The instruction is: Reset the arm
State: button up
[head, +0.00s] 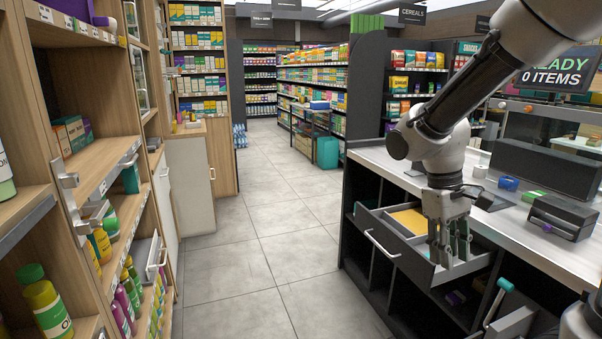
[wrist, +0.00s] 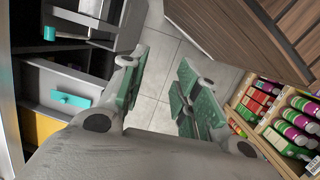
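My gripper (head: 451,254) points down over the open counter drawer (head: 393,242) on the right in the head view. In the wrist view its two green-padded fingers (wrist: 160,78) stand apart with only floor visible between them, so it is open and empty. A yellow item (head: 409,221) lies in the drawer, left of the gripper; a yellow patch (wrist: 42,127) also shows at the left of the wrist view. My gripper hides the front right part of the drawer, and I cannot tell whether it touches the drawer.
The white counter (head: 520,227) carries a dark box (head: 562,216), a blue item (head: 508,183) and a display (head: 558,70). A teal-handled object (head: 499,293) is below the drawer. Wooden shelves (head: 107,165) with bottles line the left. The tiled aisle (head: 265,220) between is clear.

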jog(key=s+d+r+m+t+y, duration=0.2)
jog(key=s+d+r+m+t, duration=0.2)
jog(key=s+r, duration=0.6)
jog(key=shift+d+r+t, duration=0.2)
jog(key=shift+d+t, duration=0.9)
jog(key=shift+d, duration=0.1)
